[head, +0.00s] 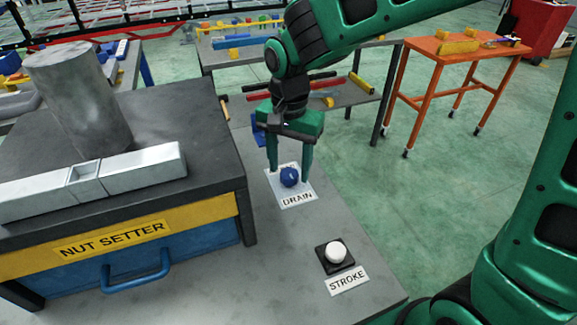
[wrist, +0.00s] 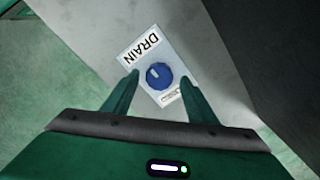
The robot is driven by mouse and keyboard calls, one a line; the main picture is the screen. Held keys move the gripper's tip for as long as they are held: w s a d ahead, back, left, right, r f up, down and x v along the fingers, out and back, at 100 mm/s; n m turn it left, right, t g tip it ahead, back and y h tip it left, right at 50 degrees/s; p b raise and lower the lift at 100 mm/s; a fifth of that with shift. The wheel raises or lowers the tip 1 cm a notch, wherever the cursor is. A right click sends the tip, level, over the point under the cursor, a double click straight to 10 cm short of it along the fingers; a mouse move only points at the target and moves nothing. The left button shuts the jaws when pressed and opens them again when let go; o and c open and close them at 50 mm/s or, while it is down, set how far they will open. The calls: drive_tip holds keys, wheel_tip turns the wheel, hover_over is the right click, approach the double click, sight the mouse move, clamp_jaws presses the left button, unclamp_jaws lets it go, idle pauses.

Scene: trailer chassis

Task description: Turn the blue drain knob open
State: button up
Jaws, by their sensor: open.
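The blue drain knob (head: 289,177) sits on a white plate labelled DRAIN (head: 298,199) on the grey bench top. In the wrist view the knob (wrist: 158,75) is round and has a white pointer mark on its upper left part. My gripper (head: 288,178) points down over the plate, with its green fingers apart on the left and right of the knob. In the wrist view the fingertips (wrist: 160,75) lie on either side of the knob, with a gap showing to each. Lettering at the plate's other end is partly hidden and too small to read.
A white STROKE button (head: 336,251) on a black base stands nearer on the bench. To the left is the NUT SETTER cabinet (head: 112,238) with a grey cylinder and a metal bar on top. An orange table (head: 455,60) stands beyond open floor at the right.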

sight(289, 172)
wheel_tip(289, 172, up, 10)
drive_tip(key=shift+f, duration=0.15)
idle(0.5)
